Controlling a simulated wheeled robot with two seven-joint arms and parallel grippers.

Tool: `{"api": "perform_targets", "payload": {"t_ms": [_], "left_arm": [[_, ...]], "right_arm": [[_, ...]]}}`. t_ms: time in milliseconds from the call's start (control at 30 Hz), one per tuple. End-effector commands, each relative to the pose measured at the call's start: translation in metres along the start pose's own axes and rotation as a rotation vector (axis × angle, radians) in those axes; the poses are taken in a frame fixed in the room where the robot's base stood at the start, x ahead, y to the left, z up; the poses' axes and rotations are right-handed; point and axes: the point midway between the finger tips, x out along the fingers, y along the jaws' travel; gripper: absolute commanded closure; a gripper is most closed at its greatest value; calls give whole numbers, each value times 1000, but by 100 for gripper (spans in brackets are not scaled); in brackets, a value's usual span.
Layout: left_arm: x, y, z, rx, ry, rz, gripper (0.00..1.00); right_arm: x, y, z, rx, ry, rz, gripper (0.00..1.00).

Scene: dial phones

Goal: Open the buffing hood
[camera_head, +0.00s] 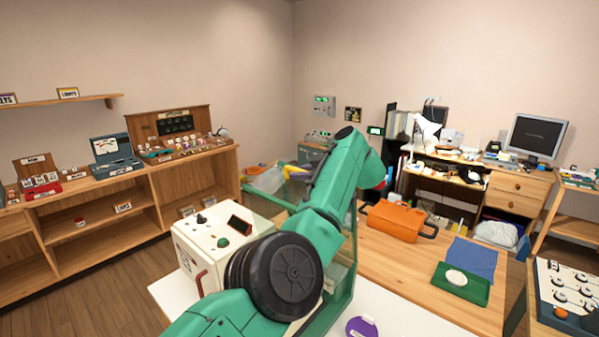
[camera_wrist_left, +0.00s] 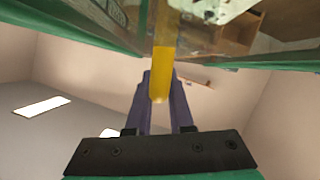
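The buffing hood (camera_head: 347,278) is a clear-sided box with a green frame, beside a cream control box (camera_head: 200,262). My left arm covers much of it in the head view, so I cannot tell how far its cover is raised. My left gripper (camera_head: 289,173) is at the hood's upper far side. In the left wrist view a yellow handle (camera_wrist_left: 160,72) lies between the purple fingers of my left gripper (camera_wrist_left: 160,85), which look closed against its sides. A clear panel with green edges (camera_wrist_left: 245,62) is just beyond. My right gripper is not in view.
A wooden table with an orange case (camera_head: 397,220) and a green tray (camera_head: 461,285) stands to the right. A purple round object (camera_head: 361,328) lies on the white bench top near the front. Wooden shelves (camera_head: 115,230) line the left wall. A desk with a monitor (camera_head: 537,136) is at the back right.

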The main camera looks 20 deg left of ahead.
Motion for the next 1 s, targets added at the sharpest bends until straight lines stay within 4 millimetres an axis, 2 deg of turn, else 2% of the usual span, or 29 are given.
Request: {"api": "perform_targets", "payload": {"t_ms": [33,67,100,400,567,667,767,900,1000], "left_arm": [[0,0,0,-2,1,-2,65],[0,0,0,-2,1,-2,53],[0,0,0,-2,1,-2,50],[-1,0,0,-2,1,0,50],[-12,-1,5,-4,2,3,50],[-29,-3,8,-5,1,5,50],[-55,-1,4,-3,1,4,50],[-90,0,0,-1,3,4,50],[-115,3,-5,2,4,4,50]], "right_arm": [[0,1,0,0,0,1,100],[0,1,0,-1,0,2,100],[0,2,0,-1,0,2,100],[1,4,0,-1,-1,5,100],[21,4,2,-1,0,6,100],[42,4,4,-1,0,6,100],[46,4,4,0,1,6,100],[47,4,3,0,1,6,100],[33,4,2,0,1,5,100]]}}
